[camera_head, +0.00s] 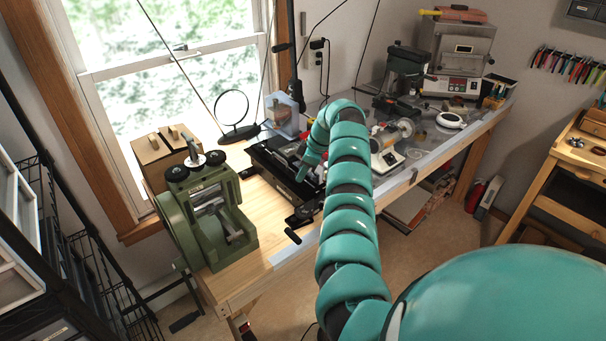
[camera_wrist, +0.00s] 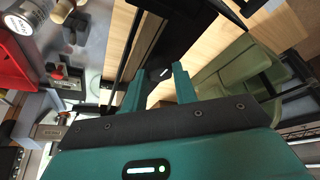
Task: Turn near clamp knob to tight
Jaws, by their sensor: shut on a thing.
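A black round knob with a short white mark (camera_wrist: 160,74) sits between my fingertips in the wrist view. The mark runs slightly slanted. My gripper (camera_wrist: 158,76) has one teal finger on each side of the knob and is shut on it. In the head view my gripper (camera_head: 303,174) points down at the black clamping tool (camera_head: 265,158) on the bench. The knob cannot be made out there, as my gripper and arm cover that spot.
A green rolling mill (camera_head: 205,240) stands left of the black tool, with a wooden block (camera_head: 160,158) behind it. A round magnifier (camera_head: 232,106) stands at the back. A small white-based machine (camera_head: 386,162) is right of my arm.

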